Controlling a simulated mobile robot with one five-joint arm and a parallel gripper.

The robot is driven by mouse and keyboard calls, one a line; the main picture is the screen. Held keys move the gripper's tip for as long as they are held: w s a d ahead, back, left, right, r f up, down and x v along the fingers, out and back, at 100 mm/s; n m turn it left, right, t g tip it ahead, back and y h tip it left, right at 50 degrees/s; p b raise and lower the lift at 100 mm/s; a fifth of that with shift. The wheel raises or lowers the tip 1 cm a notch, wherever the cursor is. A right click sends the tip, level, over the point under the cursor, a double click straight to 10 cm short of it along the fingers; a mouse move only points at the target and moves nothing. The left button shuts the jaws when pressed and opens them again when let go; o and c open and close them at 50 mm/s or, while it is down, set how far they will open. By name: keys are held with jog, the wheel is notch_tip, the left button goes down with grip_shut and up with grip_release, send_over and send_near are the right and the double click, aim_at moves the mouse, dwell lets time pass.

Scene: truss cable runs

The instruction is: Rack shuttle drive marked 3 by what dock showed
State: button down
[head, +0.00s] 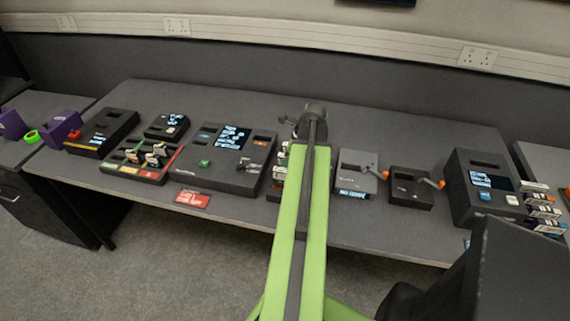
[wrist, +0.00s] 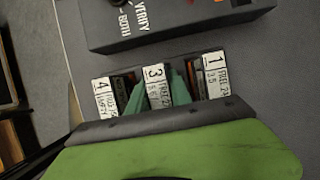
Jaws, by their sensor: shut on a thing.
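The shuttle drive marked 3 (wrist: 154,74) has a white label and stands between the green fingers of my gripper (wrist: 158,88) in the wrist view. My gripper is shut on it. A drive marked 4 (wrist: 103,86) stands to its left and a drive marked 1 (wrist: 214,64) to its right, each a little apart. In the head view my arm hides the gripper and most of the drives below it. A dock with a lit screen (head: 235,138) stands left of my arm. I cannot tell whether drive 3 is still seated or lifted.
A dark device (wrist: 165,22) lies just beyond the drives. A rack with coloured strips (head: 125,171) holds several drives at left. Another screened unit (head: 486,186) and stacked drives (head: 541,209) are farther right.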

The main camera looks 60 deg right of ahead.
jog(key=c, duration=1.1)
grip_release()
jog(key=o, duration=0.3)
jog(key=shift+o, duration=0.2)
jog(key=shift+w, duration=0.1)
notch_tip(320, 180, up, 8)
jog(key=p, duration=0.7)
jog(key=shift+f+p, duration=0.15)
jog(key=shift+p, duration=0.2)
jog(key=shift+f, duration=0.1)
